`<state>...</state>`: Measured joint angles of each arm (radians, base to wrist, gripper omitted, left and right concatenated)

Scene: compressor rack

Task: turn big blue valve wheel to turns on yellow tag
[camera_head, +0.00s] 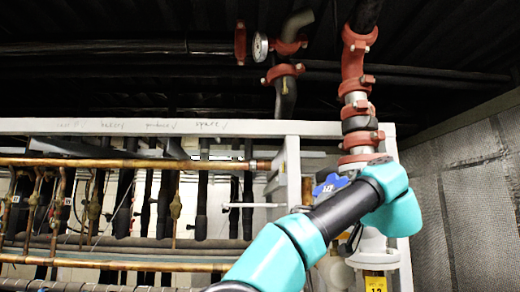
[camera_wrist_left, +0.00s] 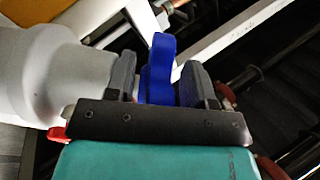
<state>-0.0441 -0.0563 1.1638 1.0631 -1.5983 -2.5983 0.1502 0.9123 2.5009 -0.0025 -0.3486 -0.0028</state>
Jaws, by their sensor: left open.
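The blue valve wheel (camera_head: 329,185) shows only in part in the head view, behind my teal and black left arm. In the left wrist view, a blue lobe of the wheel (camera_wrist_left: 160,65) stands between the two dark fingers of my left gripper (camera_wrist_left: 157,72). The gripper is open around it, with a dark gap visible at the right finger; I cannot tell whether the left finger touches. In the head view this gripper is hidden by the arm. The yellow tag (camera_head: 376,284) is at the bottom edge, partly cut off, with dark digits too small to read surely. My right gripper is not in view.
A red-coupled pipe (camera_head: 354,70) rises above the wheel. A pale grey frame (camera_head: 292,170) stands left of it, with copper pipes (camera_head: 130,163) beyond. A grey mesh-like wall (camera_head: 470,200) is at the right. A pale rounded body (camera_wrist_left: 60,75) lies close left of the gripper.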

